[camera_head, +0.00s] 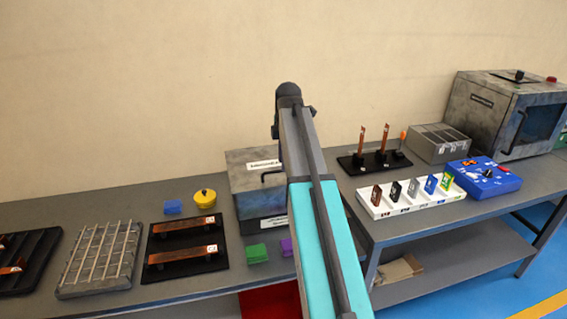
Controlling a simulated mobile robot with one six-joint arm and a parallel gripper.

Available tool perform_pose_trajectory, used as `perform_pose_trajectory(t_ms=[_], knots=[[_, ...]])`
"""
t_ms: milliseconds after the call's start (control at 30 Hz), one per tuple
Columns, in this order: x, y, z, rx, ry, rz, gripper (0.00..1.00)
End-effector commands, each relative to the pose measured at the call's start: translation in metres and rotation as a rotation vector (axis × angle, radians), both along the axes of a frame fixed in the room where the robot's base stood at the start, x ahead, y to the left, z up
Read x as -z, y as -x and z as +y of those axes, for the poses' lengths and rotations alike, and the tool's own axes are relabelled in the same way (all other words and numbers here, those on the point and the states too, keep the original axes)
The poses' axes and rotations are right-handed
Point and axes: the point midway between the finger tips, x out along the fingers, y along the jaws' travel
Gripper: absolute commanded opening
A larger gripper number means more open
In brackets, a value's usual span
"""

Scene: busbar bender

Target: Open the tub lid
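A grey, worn metal box (242,183) stands at the back of the left bench, with a white label and a dark handle on its front. It looks like the tub, and its top appears closed. My arm, with a cyan link, rises in front of it and hides its right part. My gripper cannot be made out; only arm links show.
Left bench: wire rack (100,260), black tray with copper bars (185,263), blue block (172,207), green block (257,253), purple block (287,247). Right bench: white tray with coloured cards (410,205), upright copper bars (373,145), blue box (484,180), grey container (438,150), oven-like machine (485,105).

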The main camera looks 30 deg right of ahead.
Motion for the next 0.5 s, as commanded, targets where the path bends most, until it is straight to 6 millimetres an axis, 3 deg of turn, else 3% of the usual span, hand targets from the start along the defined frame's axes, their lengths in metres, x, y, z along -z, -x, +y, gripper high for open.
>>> perform_pose_trajectory(t_ms=[233, 500], knots=[[0.018, -0.003, -0.001, 0.000, 0.000, 0.001, 0.28], [0.023, -0.004, -0.002, 0.001, 0.000, 0.001, 0.28]])
